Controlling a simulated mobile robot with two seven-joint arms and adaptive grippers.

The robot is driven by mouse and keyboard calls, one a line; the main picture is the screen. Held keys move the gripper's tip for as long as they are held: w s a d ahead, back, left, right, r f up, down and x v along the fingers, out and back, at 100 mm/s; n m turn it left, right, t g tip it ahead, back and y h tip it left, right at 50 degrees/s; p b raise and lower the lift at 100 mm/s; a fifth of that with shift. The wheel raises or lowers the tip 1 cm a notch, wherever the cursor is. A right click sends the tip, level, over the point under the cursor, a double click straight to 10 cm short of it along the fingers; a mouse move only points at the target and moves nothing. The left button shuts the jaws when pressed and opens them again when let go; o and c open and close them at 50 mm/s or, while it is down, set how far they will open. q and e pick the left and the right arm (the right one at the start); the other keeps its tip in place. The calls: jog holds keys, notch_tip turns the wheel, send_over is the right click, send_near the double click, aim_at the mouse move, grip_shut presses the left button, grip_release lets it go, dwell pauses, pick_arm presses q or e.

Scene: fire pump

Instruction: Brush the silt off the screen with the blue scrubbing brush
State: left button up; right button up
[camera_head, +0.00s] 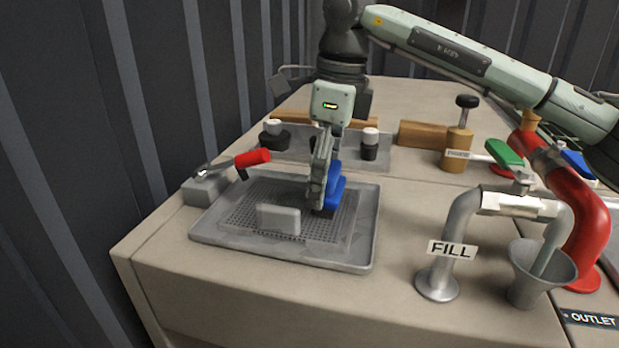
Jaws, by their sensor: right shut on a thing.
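The blue scrubbing brush (333,193) is held upright in my right gripper (321,190), which is shut on it and hides part of it. The brush's dark lower end is down at the screen (250,215), toward its right side. The screen is a grey perforated sheet lying in a shallow grey tray (209,235). A light grey block-like piece (278,219) stands on the screen's near part, left of the brush. I cannot make out the silt clearly. My left gripper is not in view.
A red-handled clamp (252,158) stands at the tray's back left corner. Behind the tray is a rack (300,148) with dark and white pieces. To the right are the FILL pipe (455,240), a grey funnel (527,280) and a red pipe (585,215). The front table strip is clear.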

jog(key=shift+s+d, duration=0.1)
jog(key=shift+d, duration=0.5)
jog(key=shift+s+f, duration=0.1)
jog(key=shift+s, duration=0.15)
jog(key=shift+w+a+p, duration=0.2)
jog(key=shift+a+p, duration=0.1)
jog(key=shift+a, duration=0.8)
jog(key=shift+w+a+p, duration=0.2)
jog(key=shift+a+p, duration=0.05)
jog(key=shift+a, duration=0.85)
jog(key=shift+w+a+p, duration=0.2)
jog(key=shift+a+p, duration=0.1)
jog(key=shift+a, duration=0.8)
jog(key=shift+w+a+p, duration=0.25)
jog(key=shift+a+p, duration=0.1)
jog(key=shift+a, duration=0.8)
jog(key=shift+w+a+p, duration=0.2)
jog(key=shift+a+p, duration=0.15)
jog(key=shift+a, duration=0.8)
